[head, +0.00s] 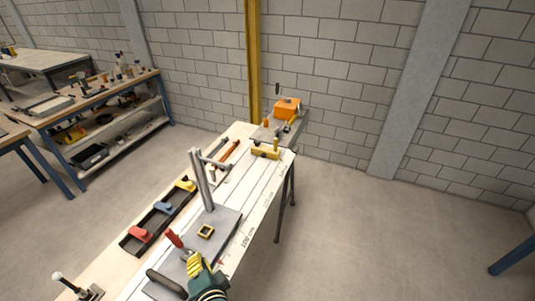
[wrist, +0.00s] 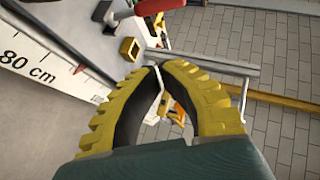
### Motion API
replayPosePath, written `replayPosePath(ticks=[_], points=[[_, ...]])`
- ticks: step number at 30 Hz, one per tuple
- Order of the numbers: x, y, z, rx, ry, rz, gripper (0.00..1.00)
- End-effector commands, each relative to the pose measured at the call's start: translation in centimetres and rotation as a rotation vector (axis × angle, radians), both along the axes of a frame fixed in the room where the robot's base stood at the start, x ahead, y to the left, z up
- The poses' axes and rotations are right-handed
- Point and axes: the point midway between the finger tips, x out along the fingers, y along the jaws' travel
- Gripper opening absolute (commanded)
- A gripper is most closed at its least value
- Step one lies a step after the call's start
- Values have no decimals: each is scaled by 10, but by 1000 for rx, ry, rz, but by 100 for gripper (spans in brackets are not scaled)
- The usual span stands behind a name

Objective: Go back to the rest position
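My gripper (head: 193,258) is low over the near end of the long bench, above a grey plate, in the head view. In the wrist view its two yellow ribbed fingers (wrist: 157,67) bow inward and their tips come together. I see no object clearly held. A thin pale bar shows between the fingers, and I cannot tell whether it touches them.
The grey plate (head: 228,222) carries an upright metal post (head: 202,180) and a small yellow square block (head: 206,231). A dark rack (head: 160,220) with red, blue and yellow pieces lies left. An orange item (head: 287,108) sits at the far end.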

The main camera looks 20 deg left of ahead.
Motion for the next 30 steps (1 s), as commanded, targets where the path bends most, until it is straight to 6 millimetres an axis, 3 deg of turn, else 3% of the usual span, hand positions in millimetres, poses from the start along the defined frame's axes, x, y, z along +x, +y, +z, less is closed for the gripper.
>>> replayPosePath(ticks=[3, 5, 7, 12, 15, 20, 24, 27, 30], points=[[1, -1, 0, 0, 0, -2, 0], [15, -16, 7, 6, -13, -40, 0], [41, -42, 28, 23, -48, -102, 0], [89, -128, 129, 41, -264, -277, 0], [96, -182, 193, -23, -438, -370, 0], [75, -263, 289, -219, -725, -518, 0], [35, -312, 351, -438, -930, -632, 0], [-2, -334, 386, -637, -1062, -699, 0], [-31, -345, 399, -898, -1141, -725, 0]])
